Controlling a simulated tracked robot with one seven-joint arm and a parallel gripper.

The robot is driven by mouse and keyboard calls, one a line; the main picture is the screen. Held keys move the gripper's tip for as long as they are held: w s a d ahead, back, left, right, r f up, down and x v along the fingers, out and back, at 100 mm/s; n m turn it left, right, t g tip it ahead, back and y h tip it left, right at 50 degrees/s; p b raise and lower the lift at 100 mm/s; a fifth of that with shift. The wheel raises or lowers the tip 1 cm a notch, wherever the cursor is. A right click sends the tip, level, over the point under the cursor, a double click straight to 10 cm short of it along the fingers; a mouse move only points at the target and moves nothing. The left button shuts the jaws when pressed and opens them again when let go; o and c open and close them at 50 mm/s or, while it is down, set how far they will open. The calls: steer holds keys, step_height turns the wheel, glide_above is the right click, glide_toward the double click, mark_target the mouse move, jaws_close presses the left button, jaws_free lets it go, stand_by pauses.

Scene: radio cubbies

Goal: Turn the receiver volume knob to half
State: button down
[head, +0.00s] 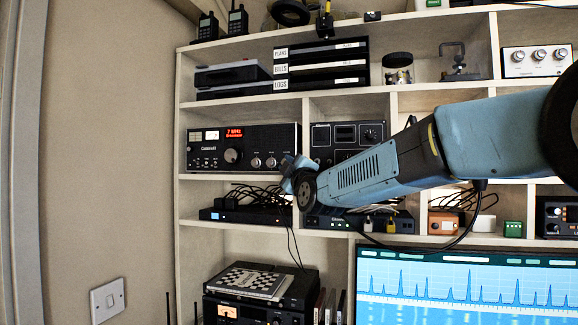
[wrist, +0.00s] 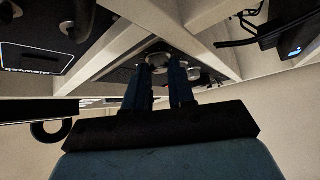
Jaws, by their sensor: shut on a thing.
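The receiver (head: 213,150) is a black radio in the left upper cubby, with a red lit display, a large knob (head: 232,156) and two small silver knobs (head: 256,162) to its right. My gripper (head: 288,166) is at the right end of its front panel. The arm reaches in from the right and covers that corner. In the wrist view my two dark fingers (wrist: 162,66) point at the panel and are closed around a round knob there, mostly hidden by the fingertips. The knob's label and pointer cannot be read.
A shelf divider stands just right of my gripper, with another black radio (head: 322,134) beyond it. Below are a black box (head: 225,215) and loose black cables (head: 258,194). A monitor (head: 465,290) stands at lower right.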

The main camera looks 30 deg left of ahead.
steer(key=shift+s+a+f+m+t+h, duration=0.1)
steer(key=shift+a+f+m+t+h, duration=0.15)
steer(key=shift+m+t+h, duration=2.8)
steer(key=shift+a+f+m+t+h, duration=0.3)
steer(key=shift+m+t+h, duration=0.85)
steer(key=shift+m, duration=3.8)
steer(key=shift+s+a+f+m+t+h, duration=0.1)
steer(key=shift+a+m+t+h, duration=0.3)
steer(key=shift+m+t+h, duration=2.05)
steer(key=m+g+h, duration=0.1)
steer(key=m, duration=0.2)
steer(key=shift+m+g, duration=0.25)
steer(key=shift+m, duration=0.1)
steer(key=shift+r, duration=0.1)
steer(key=c, duration=1)
jaws_free()
steer(key=shift+w, duration=0.1)
steer(key=shift+o, duration=0.2)
